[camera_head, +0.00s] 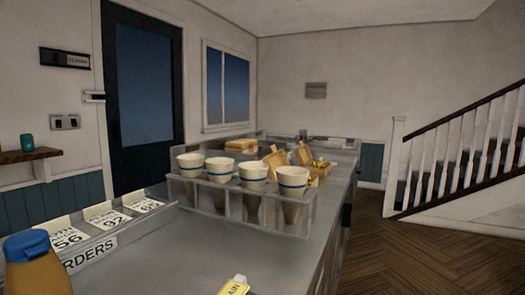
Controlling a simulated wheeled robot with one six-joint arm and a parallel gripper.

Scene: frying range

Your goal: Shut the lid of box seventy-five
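Small tan food boxes stand on the metal counter (190,255), beyond a rack of cups. One open box (275,164) has its lid raised, and a second open box (305,157) beside it also has its lid up. Some golden food shows near the second one. Flat tan boxes (241,145) lie further left. No number can be read on any box, so I cannot tell which is seventy-five. The cups partly hide the boxes. My gripper is not in view.
A rack (240,203) of several blue-striped cups (293,180) stands between me and the boxes. Order tickets (68,238), one reading 56, stand at left. A blue-capped bottle (35,268) and a yellow-labelled item (235,286) are close in front. Wooden floor (440,255) is clear at right.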

